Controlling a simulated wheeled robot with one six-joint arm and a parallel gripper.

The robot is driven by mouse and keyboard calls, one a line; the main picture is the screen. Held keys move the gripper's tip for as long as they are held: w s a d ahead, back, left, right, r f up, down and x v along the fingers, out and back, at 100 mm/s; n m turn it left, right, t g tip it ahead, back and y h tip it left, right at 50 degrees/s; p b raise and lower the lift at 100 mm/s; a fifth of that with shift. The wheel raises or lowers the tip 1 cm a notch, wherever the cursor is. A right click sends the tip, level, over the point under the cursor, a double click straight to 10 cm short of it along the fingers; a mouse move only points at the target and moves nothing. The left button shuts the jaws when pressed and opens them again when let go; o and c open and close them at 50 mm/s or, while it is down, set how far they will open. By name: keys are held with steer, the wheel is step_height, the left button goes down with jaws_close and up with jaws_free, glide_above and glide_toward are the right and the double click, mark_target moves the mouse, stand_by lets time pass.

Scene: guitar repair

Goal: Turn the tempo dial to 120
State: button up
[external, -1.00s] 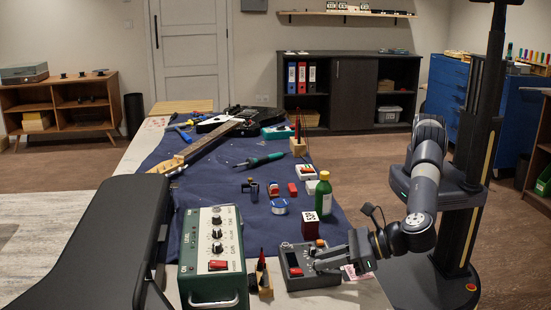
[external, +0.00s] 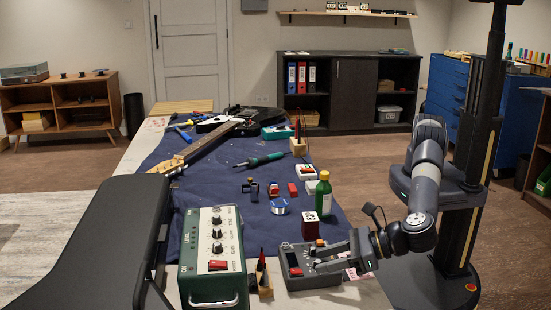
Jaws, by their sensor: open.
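A dark grey box (external: 309,277) with a lighter panel, a red part and small knobs sits at the near right end of the bench. I take it to be the device with the tempo dial. My gripper (external: 316,262) is open, with its fingers over the right part of the panel. The dial and its reading are too small and partly hidden by the fingers, so I cannot tell its setting. I cannot tell whether the fingers touch a knob.
A green amplifier-like box (external: 216,255) with knobs and a small wooden holder (external: 263,279) stand left of the grey box. A dark red cube (external: 310,224) and a green bottle (external: 323,195) stand behind it. A guitar (external: 215,139) lies further back on the blue mat (external: 222,173).

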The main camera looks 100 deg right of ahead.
steer(key=v, duration=1)
steer(key=shift+s, duration=0.25)
steer(key=shift+w+r, duration=0.1)
steer(key=shift+r, duration=0.05)
steer(key=d+n+y+p, duration=0.1)
steer(key=d+n+y, duration=0.5)
steer(key=y, duration=0.1)
steer(key=p+x, duration=0.1)
steer(key=x, duration=0.9)
steer(key=shift+f+p, duration=0.2)
steer(key=shift+p, duration=0.1)
steer(key=shift+c, duration=0.6)
jaws_close()
